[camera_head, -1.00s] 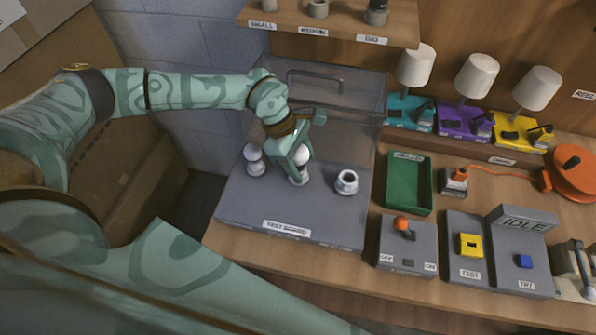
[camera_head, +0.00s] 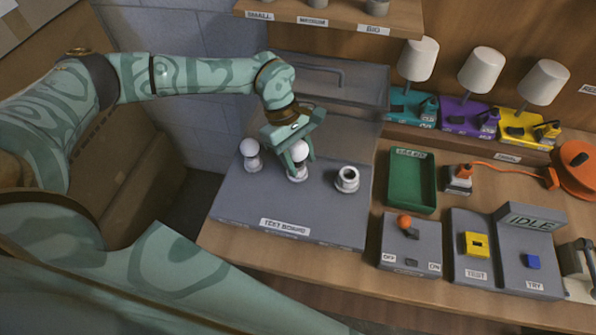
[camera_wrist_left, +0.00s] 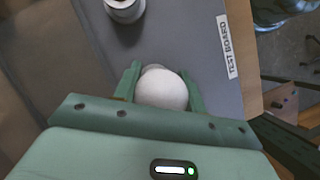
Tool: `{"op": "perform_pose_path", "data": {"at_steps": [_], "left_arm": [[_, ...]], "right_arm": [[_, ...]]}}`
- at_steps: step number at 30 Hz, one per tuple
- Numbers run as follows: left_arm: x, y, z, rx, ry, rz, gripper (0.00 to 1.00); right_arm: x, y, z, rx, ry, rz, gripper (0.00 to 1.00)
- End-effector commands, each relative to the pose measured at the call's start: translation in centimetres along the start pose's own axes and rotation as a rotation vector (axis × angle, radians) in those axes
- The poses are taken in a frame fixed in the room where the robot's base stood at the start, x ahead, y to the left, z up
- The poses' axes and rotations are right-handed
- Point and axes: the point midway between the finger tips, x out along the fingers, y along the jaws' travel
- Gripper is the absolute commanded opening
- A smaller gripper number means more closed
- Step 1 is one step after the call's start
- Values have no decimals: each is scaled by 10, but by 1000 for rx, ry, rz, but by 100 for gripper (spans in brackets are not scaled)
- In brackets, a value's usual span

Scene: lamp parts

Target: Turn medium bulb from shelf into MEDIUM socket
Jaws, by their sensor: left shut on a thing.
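My left gripper (camera_head: 294,158) is over the middle socket of the grey test board (camera_head: 240,206), its fingers pointing down. It is shut on a round white bulb (camera_head: 300,150). The bulb sits upright at the middle socket (camera_head: 298,175); how deep it sits I cannot tell. In the left wrist view the bulb (camera_wrist_left: 162,90) lies between the two green fingers (camera_wrist_left: 160,85). A second white bulb (camera_head: 250,148) stands in the left socket. The right socket (camera_head: 347,178) is empty. My right gripper is not in view.
The shelf (camera_head: 330,20) with SMALL, MEDIUM and BIG labels is above. The board's clear lid (camera_head: 335,90) stands open behind. A green tray (camera_head: 412,181), a switch box (camera_head: 410,243) and the TEST and TRY boxes (camera_head: 505,255) are to the right. Three lamps (camera_head: 478,75) stand at the back.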

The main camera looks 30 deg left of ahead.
Motion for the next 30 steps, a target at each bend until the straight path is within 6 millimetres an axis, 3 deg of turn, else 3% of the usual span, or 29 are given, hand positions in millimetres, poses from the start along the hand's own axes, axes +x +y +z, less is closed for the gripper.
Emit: {"op": "perform_pose_path", "data": {"at_steps": [9, 21, 30], "left_arm": [[2, -2, 0, 189, -1, -90, 25], [2, -3, 0, 225, 0, -106, 25], [4, -4, -2, 492, 2, -226, 25]], "right_arm": [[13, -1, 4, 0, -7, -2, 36], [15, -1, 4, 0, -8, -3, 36], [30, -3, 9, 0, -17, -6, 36]]}}
